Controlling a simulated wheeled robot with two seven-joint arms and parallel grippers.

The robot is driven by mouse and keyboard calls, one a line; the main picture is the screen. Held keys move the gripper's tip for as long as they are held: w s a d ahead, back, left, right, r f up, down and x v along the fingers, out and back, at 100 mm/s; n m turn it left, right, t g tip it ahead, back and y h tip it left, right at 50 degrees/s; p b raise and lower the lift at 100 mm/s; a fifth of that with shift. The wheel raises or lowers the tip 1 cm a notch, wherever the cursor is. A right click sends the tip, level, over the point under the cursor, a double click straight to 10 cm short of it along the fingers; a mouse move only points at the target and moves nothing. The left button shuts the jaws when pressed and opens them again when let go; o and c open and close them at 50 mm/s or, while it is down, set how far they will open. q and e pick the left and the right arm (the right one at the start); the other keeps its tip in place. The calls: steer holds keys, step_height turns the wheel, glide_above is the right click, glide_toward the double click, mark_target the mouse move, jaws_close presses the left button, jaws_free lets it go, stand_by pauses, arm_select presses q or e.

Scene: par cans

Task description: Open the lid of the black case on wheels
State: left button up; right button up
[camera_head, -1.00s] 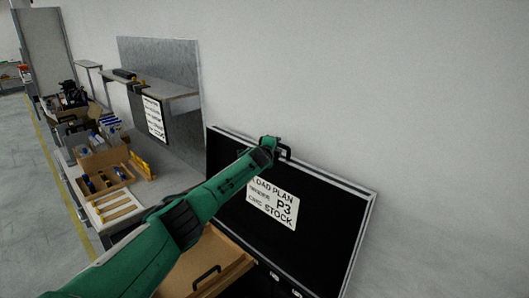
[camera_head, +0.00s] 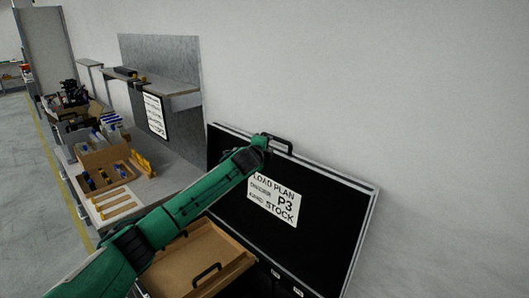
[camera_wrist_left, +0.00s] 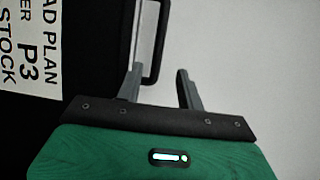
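The black case's lid (camera_head: 325,225) stands raised, close to upright, in front of the pale wall, its dark inside with a white "LOAD PLAN P3 STOCK" sign (camera_head: 272,201) facing me. A black handle (camera_head: 280,141) sits at the lid's top edge and also shows in the left wrist view (camera_wrist_left: 157,45). My left gripper (camera_head: 267,142) is at this handle. In the left wrist view its two fingers (camera_wrist_left: 160,74) are spread apart, one by the handle's loop and one beyond its outer bar. Contact is unclear. My right gripper is out of view. The case's wheels are hidden.
A wooden tray (camera_head: 239,266) with a black pull lies in the case below the lid. To the left, a long bench (camera_head: 165,182) carries boxes and parts (camera_head: 104,160). The wall (camera_head: 420,100) is close behind the lid. Open floor (camera_head: 25,190) is at far left.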

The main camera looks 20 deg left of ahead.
arm_select(q)
steer(key=shift+s+r+b, duration=0.25)
steer(key=shift+s+b, duration=0.1)
steer(key=shift+s, duration=0.95)
